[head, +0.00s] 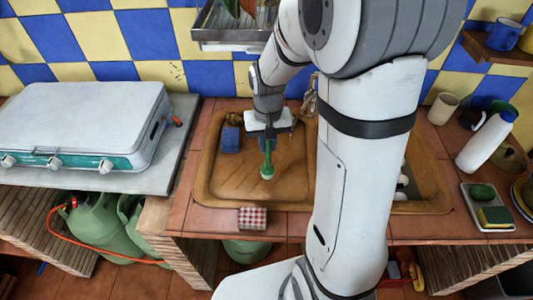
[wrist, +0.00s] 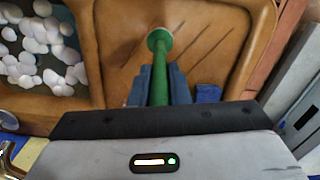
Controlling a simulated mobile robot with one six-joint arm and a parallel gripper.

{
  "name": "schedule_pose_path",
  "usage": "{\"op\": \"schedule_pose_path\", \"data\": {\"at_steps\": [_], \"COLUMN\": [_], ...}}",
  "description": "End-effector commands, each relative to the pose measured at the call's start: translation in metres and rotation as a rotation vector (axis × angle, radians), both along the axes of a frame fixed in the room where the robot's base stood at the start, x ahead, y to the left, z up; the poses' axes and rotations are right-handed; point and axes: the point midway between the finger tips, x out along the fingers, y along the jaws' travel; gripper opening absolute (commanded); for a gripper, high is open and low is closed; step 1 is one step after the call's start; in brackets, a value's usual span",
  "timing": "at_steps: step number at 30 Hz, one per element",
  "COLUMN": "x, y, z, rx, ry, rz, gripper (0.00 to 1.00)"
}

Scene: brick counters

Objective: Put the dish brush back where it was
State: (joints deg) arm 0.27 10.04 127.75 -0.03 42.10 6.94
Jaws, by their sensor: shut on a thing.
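The dish brush (head: 267,170) has a green handle and a pale round head. It hangs head down from my gripper (head: 267,143), over the left, shallow part of the brown sink (head: 220,180). In the wrist view the green handle of the brush (wrist: 162,75) runs between the two blue-grey fingers of my gripper (wrist: 161,85), which are shut on it. The brush head is at the far end, beyond the fingertips. I cannot tell whether the head touches the sink surface.
A blue block (head: 230,140) lies at the sink's back left. A checked cloth item (head: 252,218) lies on the front edge. A dish rack (head: 232,35) hangs above. A white bottle (head: 485,143) and a sponge tray (head: 487,207) stand right. White round things (wrist: 45,55) fill the other basin.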

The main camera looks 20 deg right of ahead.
Motion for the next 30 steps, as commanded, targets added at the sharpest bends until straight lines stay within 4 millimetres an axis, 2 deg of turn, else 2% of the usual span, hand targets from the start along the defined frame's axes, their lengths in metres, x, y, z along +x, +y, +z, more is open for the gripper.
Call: {"op": "schedule_pose_path", "data": {"at_steps": [9,22,23,30], "x": [0.0,0.0,0.0,0.0], "y": [0.005,0.006,0.006,0.006], "z": [-0.038,-0.046,-0.045,-0.044], "rx": [0.0,0.0,0.0,0.0], "ry": [0.002,-0.001,-0.001,-0.001], "rz": [0.013,0.015,0.015,0.015], "gripper": [0.0,0.0,0.18,0.38]}}
